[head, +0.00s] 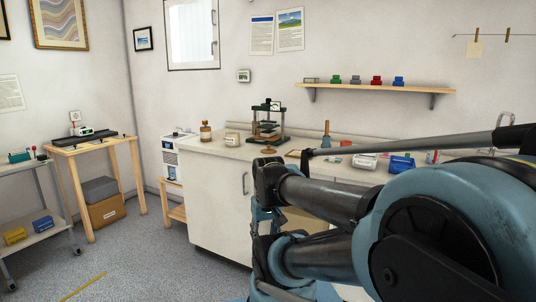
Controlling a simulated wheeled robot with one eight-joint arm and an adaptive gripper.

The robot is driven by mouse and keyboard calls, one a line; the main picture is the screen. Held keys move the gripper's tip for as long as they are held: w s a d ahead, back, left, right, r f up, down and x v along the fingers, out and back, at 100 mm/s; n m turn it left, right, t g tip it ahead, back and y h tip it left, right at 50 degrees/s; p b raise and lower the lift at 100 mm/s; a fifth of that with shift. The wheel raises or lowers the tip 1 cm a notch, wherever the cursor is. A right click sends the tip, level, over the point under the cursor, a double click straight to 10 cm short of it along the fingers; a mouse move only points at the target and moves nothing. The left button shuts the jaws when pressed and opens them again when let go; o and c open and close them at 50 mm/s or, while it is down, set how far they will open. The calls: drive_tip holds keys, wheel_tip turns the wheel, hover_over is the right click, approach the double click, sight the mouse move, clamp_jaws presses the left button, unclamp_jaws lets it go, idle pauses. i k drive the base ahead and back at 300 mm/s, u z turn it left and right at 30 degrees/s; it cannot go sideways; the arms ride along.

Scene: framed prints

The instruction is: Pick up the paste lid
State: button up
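No lid can be told for sure at this size. A small cream jar (232,138) stands on the white counter, left of a dark green press. A small brown round thing (268,151) lies on the counter in front of the press; I cannot tell whether it is a lid. My arm fills the right and lower middle of the head view, in front of the counter, and hides part of its top and front. The fingers of my gripper do not show.
The press (267,122) stands at the counter's back, with a brown bottle (206,131) to the left. A white thing (364,161) and a blue thing (401,163) lie to the right. A wall shelf (375,87) hangs above. The grey floor (150,262) at left is mostly clear.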

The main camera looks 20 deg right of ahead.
sight(268, 150)
drive_tip(key=z, duration=0.05)
drive_tip(key=k, duration=0.6)
drive_tip(key=z, duration=0.35)
drive_tip(key=i, duration=1.5)
drive_tip(key=u, duration=0.15)
